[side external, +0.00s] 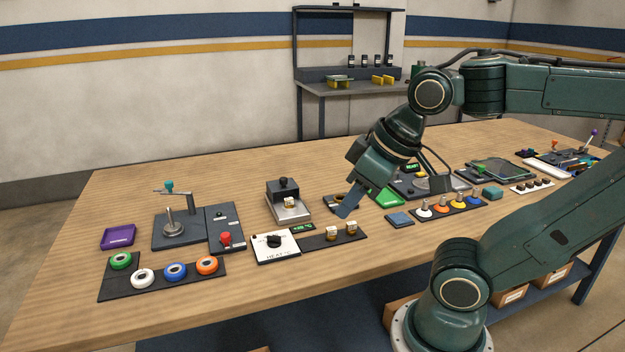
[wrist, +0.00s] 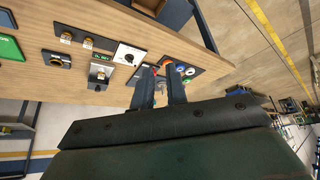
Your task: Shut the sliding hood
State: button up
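A small silver-based unit (side external: 289,211) stands near the middle of the table. A black block with a knob on top (side external: 284,187), which looks like the sliding hood, sits toward its back. A small brass-and-white piece shows uncovered in front of it. The unit also shows in the wrist view (wrist: 99,74), small, left of the fingers. My gripper (side external: 343,213) is to the right of the unit, apart from it, with its fingers angled down-left. In the wrist view the two fingers (wrist: 160,91) stand apart with nothing visible between them.
A white knob panel (side external: 275,245) and a dark strip with two brass pieces (side external: 332,238) lie in front. A dark board with a lever (side external: 182,228) and coloured rings are left. A green-screen item (side external: 389,198) is close right of my gripper. The table behind the unit is clear.

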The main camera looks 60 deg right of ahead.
jog(key=shift+w+d+r, duration=0.1)
jog(key=shift+w+r, duration=0.15)
jog(key=shift+w, duration=0.15)
grip_shut()
jog(key=w+d+r+m, duration=0.1)
jog(key=w+d+r, duration=0.1)
jog(key=w+d, duration=0.35)
jog(key=w+d+r+m+g+h, duration=0.1)
jog(key=w+d, duration=0.2)
jog(key=w, duration=0.6)
jog(key=w+d+r+m, duration=0.2)
jog(key=w+d, duration=0.3)
jog(key=w, duration=0.3)
jog(key=w+d+f+m, duration=0.1)
jog(key=w+d+f, duration=0.3)
jog(key=d, duration=0.3)
jog(key=w+d+f+m+g, duration=0.1)
jog(key=w+d+f, duration=0.3)
jog(key=d, duration=0.4)
jog(key=w+d+f+h, duration=0.1)
jog(key=w+d+f, duration=0.2)
jog(key=d+f, duration=0.2)
jog(key=d, duration=0.3)
jog(key=shift+w+f+m, duration=0.3)
jog(key=shift+w+m, duration=0.1)
jog(key=shift+f, duration=0.1)
